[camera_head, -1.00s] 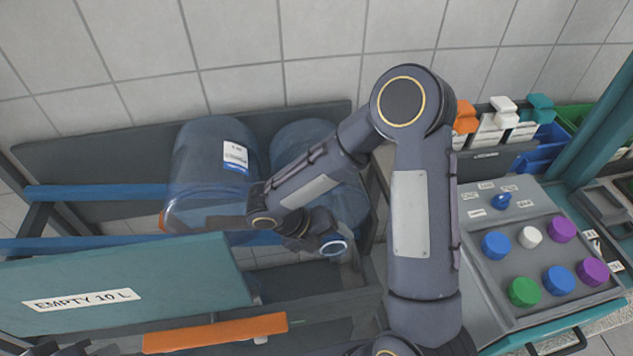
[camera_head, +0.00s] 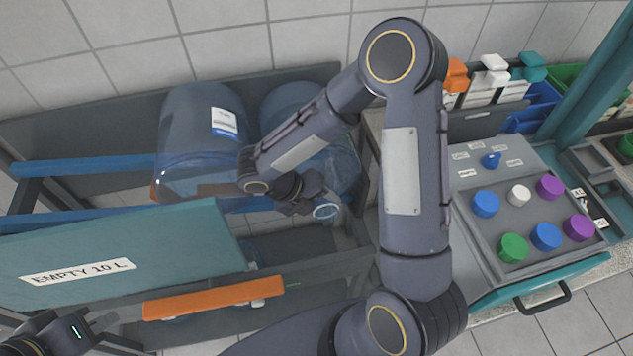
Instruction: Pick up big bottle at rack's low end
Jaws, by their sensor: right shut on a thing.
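Two big clear blue bottles lie side by side on the rack (camera_head: 60,168). The left bottle (camera_head: 195,130) shows a white and blue label. The right bottle (camera_head: 290,97), at the rack's right end, is partly hidden behind my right arm. Its mouth points toward me. My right gripper (camera_head: 312,205) is shut on this bottle at its neck, beside the pale ring of the mouth. The arm hides part of the grip. The bottle still lies against the rack. My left gripper (camera_head: 112,330) is open and empty at the lower left, below the teal panel.
A teal panel (camera_head: 120,250) marked "EMPTY 10 L" fronts the rack, with an orange bar (camera_head: 215,297) below. To the right stands a grey cap tray (camera_head: 520,225) with blue, white, green and purple caps. Coloured bins (camera_head: 535,105) and a teal post (camera_head: 590,75) stand behind.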

